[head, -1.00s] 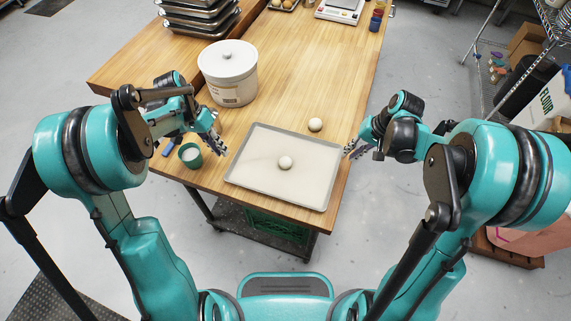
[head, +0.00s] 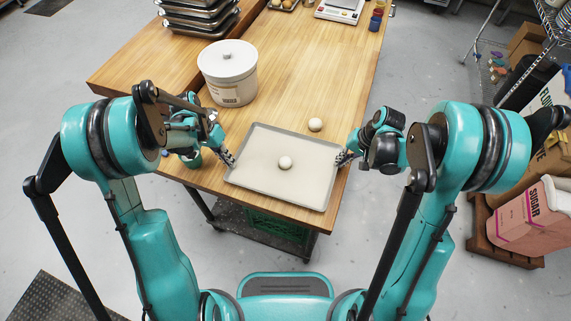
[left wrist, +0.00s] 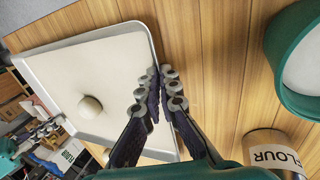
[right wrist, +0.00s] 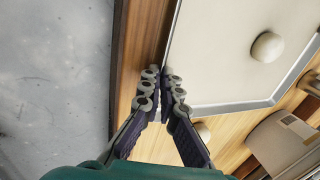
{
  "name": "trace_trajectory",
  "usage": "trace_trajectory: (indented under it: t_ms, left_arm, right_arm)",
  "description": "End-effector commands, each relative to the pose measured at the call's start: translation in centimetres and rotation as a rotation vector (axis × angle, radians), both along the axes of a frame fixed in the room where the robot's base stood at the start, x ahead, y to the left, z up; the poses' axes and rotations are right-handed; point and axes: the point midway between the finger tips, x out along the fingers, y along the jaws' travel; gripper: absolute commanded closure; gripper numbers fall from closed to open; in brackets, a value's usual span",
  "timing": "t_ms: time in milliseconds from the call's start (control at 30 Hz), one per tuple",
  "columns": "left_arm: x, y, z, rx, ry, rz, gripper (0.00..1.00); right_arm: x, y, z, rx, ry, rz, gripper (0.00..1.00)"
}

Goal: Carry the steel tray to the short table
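The steel tray (head: 252,187) lies flat near the front end of a long wooden table (head: 300,90), with a pale dough ball (head: 285,163) on it. My left gripper (head: 231,164) is at the tray's left rim; in the left wrist view its fingertips (left wrist: 164,74) are nearly together, one on each side of the rim. My right gripper (head: 341,160) is at the right rim; in the right wrist view its fingertips (right wrist: 162,76) are close together with the rim between them. A lower-left wooden table (head: 120,75) adjoins the long one; I cannot tell whether it is the short table.
A second dough ball (head: 315,124) sits just behind the tray. A white lidded tub (head: 228,75) stands behind left. A green cup (left wrist: 300,70) is beside my left gripper. Stacked trays (head: 200,18) and a scale (head: 340,10) stand farther back.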

Motion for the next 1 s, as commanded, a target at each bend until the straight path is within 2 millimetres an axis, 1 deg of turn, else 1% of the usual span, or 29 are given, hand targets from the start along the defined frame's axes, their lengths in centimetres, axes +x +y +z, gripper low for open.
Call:
trace_trajectory:
  t_ms: [367,567,800,900,1000]
  left_arm:
    - [0.0,0.0,0.3,0.0,0.0,0.0,1.0]
    - [0.0,0.0,1.7,0.0,0.0,0.001,1.0]
    - [0.0,0.0,4.3,0.0,0.0,0.001,1.0]
    - [0.0,0.0,5.0,0.001,0.0,0.001,1.0]
    - [0.0,0.1,5.2,0.001,0.0,0.001,1.0]
  right_arm:
    - [0.0,0.0,0.3,0.0,0.0,0.0,1.0]
    - [0.0,0.0,1.7,0.0,0.0,0.0,1.0]
    - [0.0,0.0,4.3,-0.001,-0.001,0.0,1.0]
    - [0.0,0.0,5.0,-0.001,-0.001,0.0,1.0]
    - [0.0,-0.1,5.2,-0.001,-0.001,0.0,1.0]
